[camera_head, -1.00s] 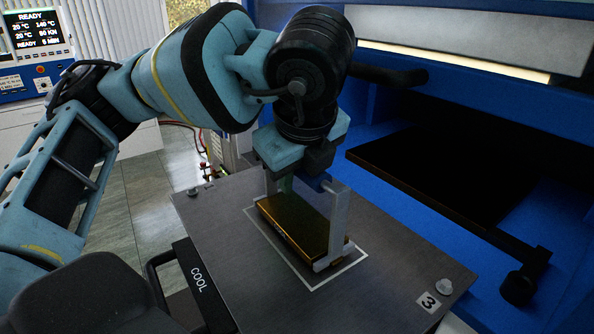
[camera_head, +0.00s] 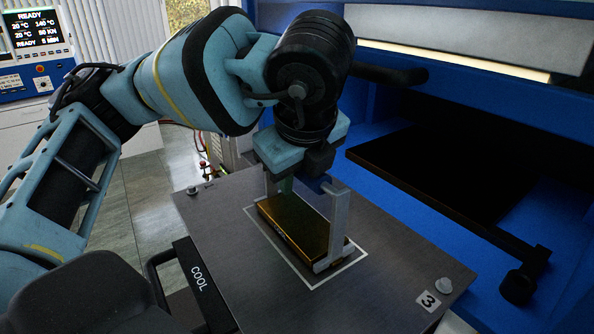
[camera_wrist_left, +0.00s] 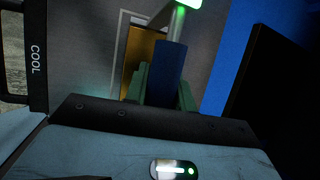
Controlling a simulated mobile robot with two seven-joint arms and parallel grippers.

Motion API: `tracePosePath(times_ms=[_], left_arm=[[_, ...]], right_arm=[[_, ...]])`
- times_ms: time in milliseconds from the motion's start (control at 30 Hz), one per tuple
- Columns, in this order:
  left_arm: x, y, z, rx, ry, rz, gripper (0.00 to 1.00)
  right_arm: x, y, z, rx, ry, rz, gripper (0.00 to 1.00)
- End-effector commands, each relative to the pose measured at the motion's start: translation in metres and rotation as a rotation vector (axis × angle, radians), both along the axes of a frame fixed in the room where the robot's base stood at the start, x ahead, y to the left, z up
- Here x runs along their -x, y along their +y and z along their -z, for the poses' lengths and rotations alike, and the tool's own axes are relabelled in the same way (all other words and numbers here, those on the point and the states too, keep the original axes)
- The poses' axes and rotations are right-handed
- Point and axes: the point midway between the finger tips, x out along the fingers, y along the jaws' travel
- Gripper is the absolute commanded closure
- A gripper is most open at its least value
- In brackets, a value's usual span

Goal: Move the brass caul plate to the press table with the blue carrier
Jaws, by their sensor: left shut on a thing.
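The brass caul plate (camera_head: 290,225) is a gold slab within the white outline on a grey metal table marked COOL and 3 (camera_head: 390,270). The blue carrier has a blue handle bar (camera_wrist_left: 169,75) and pale upright legs (camera_head: 339,225) that straddle the plate at its two ends. My left gripper (camera_head: 298,177) is shut on the carrier's blue handle, above the plate. In the left wrist view, the green fingers flank the handle and part of the brass plate (camera_wrist_left: 143,55) shows beside it. My right gripper is not in view.
A blue press stands at the right, with a dark platen (camera_head: 440,190) inside its opening. Grey knobs (camera_head: 443,286) stand near the table's corners. A control panel with a READY screen (camera_head: 37,32) is at the back left. The table around the outline is clear.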

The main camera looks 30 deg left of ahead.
Motion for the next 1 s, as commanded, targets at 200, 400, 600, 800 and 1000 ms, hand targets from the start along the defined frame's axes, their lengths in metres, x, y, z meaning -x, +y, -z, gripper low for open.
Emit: tracePosePath(times_ms=[200, 400, 600, 800, 1000], left_arm=[[0.000, 0.000, 0.000, 0.001, -0.008, -0.001, 1.00], [0.000, 0.000, 0.002, 0.001, -0.008, -0.001, 1.00], [0.000, 0.000, 0.004, 0.001, -0.008, -0.001, 1.00], [0.000, 0.000, 0.007, 0.001, -0.006, -0.001, 1.00], [0.000, 0.000, 0.006, 0.000, -0.002, -0.001, 1.00]], right_arm=[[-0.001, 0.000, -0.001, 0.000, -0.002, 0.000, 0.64], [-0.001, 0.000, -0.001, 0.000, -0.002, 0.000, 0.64], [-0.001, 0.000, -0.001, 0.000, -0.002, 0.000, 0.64], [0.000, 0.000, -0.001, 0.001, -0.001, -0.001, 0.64], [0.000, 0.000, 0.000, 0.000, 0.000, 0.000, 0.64]])
